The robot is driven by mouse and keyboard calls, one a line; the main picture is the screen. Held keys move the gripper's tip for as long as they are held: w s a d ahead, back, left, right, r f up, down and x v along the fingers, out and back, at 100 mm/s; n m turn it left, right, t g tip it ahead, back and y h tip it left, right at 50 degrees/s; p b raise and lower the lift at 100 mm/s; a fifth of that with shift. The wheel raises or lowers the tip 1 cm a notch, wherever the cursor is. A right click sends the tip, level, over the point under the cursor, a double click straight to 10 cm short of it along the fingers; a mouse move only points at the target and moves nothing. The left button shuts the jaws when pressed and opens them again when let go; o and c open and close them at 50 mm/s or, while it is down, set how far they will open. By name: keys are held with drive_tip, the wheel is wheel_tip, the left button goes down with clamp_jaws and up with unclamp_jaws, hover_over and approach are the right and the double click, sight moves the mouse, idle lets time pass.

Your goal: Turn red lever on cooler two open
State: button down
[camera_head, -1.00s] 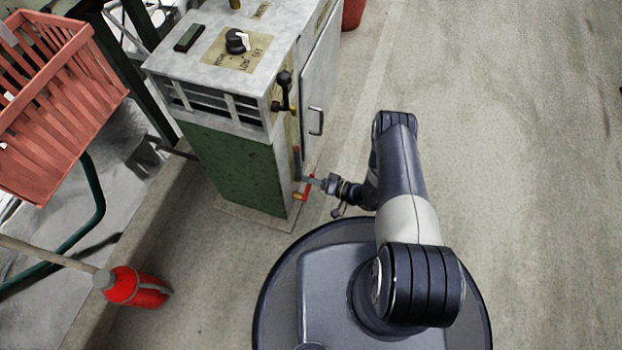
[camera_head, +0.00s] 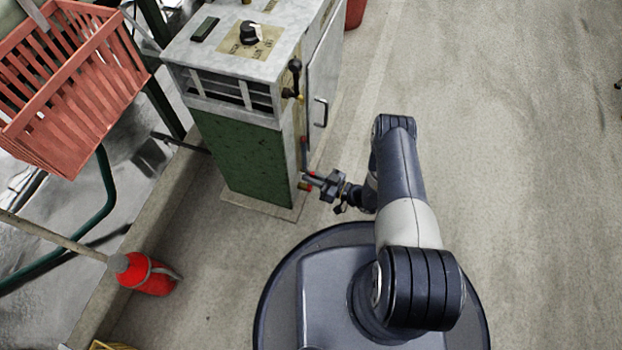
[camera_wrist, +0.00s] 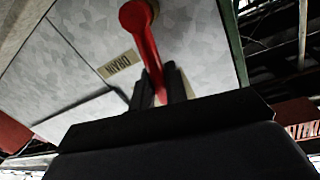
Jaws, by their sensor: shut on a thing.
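The cooler (camera_head: 241,160) is a grey metal cabinet with a green side panel, standing left of my arm. The red lever (camera_wrist: 145,42) is on its grey panel in the wrist view, beside a tan label (camera_wrist: 121,63) that seems to read DRAIN. My gripper (camera_wrist: 160,92) is shut on the lever's free end, with a dark finger on either side. In the head view my gripper (camera_head: 311,180) is at the low right side of the cooler, where only small red bits of the lever show.
A black-knobbed valve (camera_head: 293,80) and a door handle (camera_head: 320,112) stick out above my gripper. A red slatted basket (camera_head: 75,100) and a red bottle-like object (camera_head: 146,275) are at left. Open floor (camera_head: 510,150) lies to the right.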

drive_tip(key=shift+s+n, duration=0.3)
drive_tip(key=shift+n, duration=0.2)
drive_tip(key=shift+a, duration=0.1)
drive_tip(key=c, duration=1.5)
unclamp_jaws()
drive_tip(key=shift+p+v, duration=1.35)
drive_tip(key=shift+v, duration=4.1)
drive_tip(key=shift+f, duration=0.1)
drive_tip(key=shift+c, duration=0.3)
